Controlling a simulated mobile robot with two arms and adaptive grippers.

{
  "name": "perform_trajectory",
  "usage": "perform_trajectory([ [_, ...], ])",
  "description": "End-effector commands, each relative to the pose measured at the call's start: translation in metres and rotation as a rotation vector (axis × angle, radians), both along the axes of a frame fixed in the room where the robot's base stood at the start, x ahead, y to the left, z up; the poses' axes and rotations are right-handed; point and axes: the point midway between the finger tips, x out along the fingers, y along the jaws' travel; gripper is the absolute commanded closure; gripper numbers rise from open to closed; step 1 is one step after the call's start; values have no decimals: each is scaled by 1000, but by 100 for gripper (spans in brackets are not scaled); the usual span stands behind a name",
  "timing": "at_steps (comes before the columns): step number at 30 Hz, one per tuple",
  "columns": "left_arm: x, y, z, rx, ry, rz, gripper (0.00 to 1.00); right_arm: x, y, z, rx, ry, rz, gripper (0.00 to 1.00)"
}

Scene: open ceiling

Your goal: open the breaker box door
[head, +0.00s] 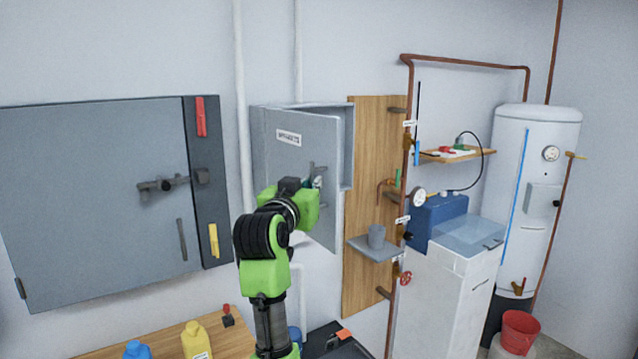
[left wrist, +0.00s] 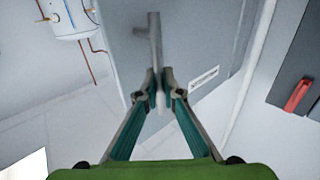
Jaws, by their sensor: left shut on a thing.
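The breaker box (head: 347,150) is a grey metal box on the back wall. Its labelled door (head: 285,165) is hinged at the left and stands partly open, its right edge swung out from the box. The door handle (head: 322,170) is a grey bar, partly hidden behind my gripper. My left gripper (head: 316,184) is at the door's front. In the left wrist view its fingers (left wrist: 160,82) are shut around the lower end of the handle (left wrist: 154,35), with the door (left wrist: 190,45) behind. My right gripper is not in view.
A larger grey cabinet (head: 90,190) is at the left. A wooden table (head: 232,340) with bottles is below. Pipes and a white water heater (head: 535,190) are at the right.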

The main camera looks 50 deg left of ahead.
Motion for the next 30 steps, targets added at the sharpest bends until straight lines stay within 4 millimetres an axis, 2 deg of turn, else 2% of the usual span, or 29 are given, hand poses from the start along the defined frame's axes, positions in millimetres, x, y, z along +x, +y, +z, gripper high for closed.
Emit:
perform_trajectory([
  [10,0,1,-3,-1,6,3,100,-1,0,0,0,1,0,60],
  [12,0,1,-3,-1,6,3,78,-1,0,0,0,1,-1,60],
  [13,0,1,-2,-1,6,3,76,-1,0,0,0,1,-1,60],
  [23,-2,0,-1,-2,3,1,76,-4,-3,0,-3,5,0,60],
  [26,-9,-4,-1,1,1,2,76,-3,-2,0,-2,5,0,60],
  [30,-30,-16,-1,0,2,3,76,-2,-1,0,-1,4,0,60],
])
